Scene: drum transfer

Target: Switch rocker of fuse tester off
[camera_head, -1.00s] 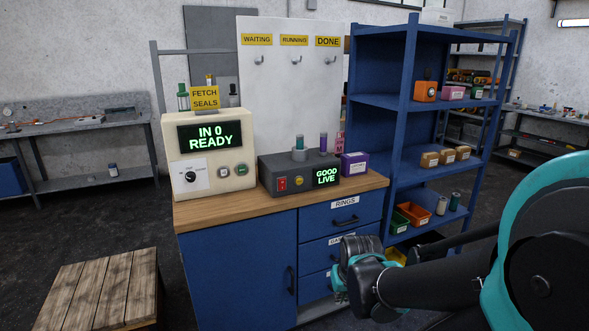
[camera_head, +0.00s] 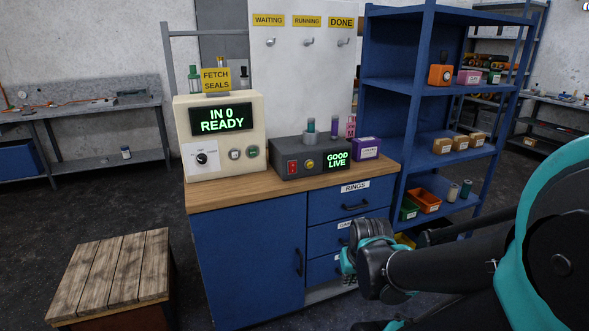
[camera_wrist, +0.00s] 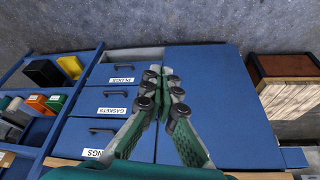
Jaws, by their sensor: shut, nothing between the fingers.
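The fuse tester (camera_head: 285,168) is a dark grey box on the wooden bench top. Its red rocker (camera_head: 292,167) is on the left of its front face, beside a yellow button (camera_head: 309,164). Its display (camera_head: 336,160) reads GOOD LIVE in green. A round holder with a green-capped fuse stands on top of the box. The rocker's tilt is too small to tell. In the wrist view my gripper (camera_wrist: 160,72) is shut and empty, in front of the blue drawers. My arm is low and to the right of the tester, well apart from it.
A cream machine (camera_head: 222,138) reading IN 0 READY stands left of the tester. A purple box (camera_head: 367,148) is at its right. The blue shelf (camera_head: 398,85) rises at the right. A wooden crate (camera_head: 118,268) stands on the floor at the left.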

